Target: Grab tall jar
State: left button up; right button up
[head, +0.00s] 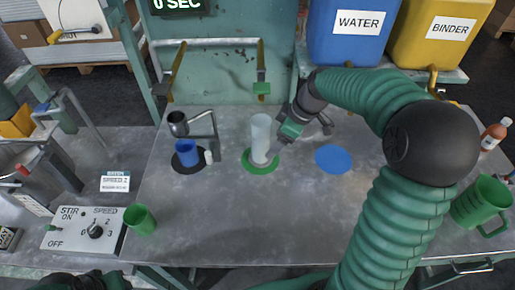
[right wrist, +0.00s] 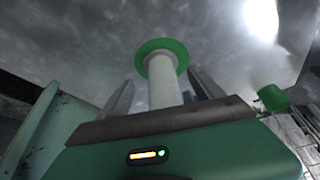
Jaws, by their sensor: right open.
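The tall jar (head: 261,136) is a pale, translucent, narrow cylinder. It stands upright on a green disc (head: 248,167) near the middle of the metal table. My right gripper (head: 284,140) is open, low and close to the jar's right side in the head view. In the right wrist view the jar (right wrist: 164,88) shows between the two grey fingers, with the green disc (right wrist: 150,46) around its foot. I cannot tell whether a finger touches it. My left gripper is not in view.
A blue cup (head: 186,153) stands on a black disc to the left, beside a metal stand. An empty blue disc (head: 333,159) lies to the right. Green mugs (head: 140,220) stand at both sides. Water (head: 345,40) and binder (head: 428,45) tanks are behind. The front middle is clear.

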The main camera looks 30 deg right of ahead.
aim_at(260, 137)
jog(key=w+a, duration=0.3)
jog(key=w, duration=0.1)
jog(key=shift+w+f+b, duration=0.1)
jog(key=shift+f+b, duration=0.2)
jog(key=shift+f, duration=0.1)
jog(key=shift+w+f, duration=0.1)
jog(key=shift+f, duration=0.1)
grip_shut()
jog(key=shift+r, duration=0.15)
